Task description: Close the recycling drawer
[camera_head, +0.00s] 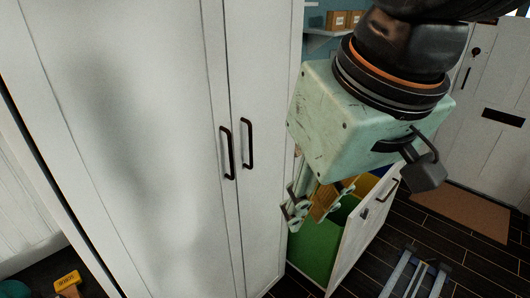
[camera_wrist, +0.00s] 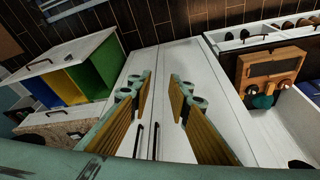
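The recycling drawer stands open at the lower right of the head view, with its white front (camera_head: 362,240) pulled out from the cabinet row. A green bin (camera_head: 316,246) and part of a yellow bin show inside it. In the wrist view the open drawer is at the left, with yellow, blue (camera_wrist: 56,86) and green (camera_wrist: 98,62) bins; its white front (camera_wrist: 72,50) has a dark handle. My gripper (camera_head: 313,208) hangs in front of the drawer in the head view and covers part of it. In the wrist view my gripper (camera_wrist: 161,92) has its yellow-padded fingers spread, with nothing between them.
A tall white cabinet (camera_head: 150,130) with two black handles fills the left of the head view. A brown mat (camera_head: 460,212) lies by the door. A wooden box (camera_wrist: 270,68) shows at right.

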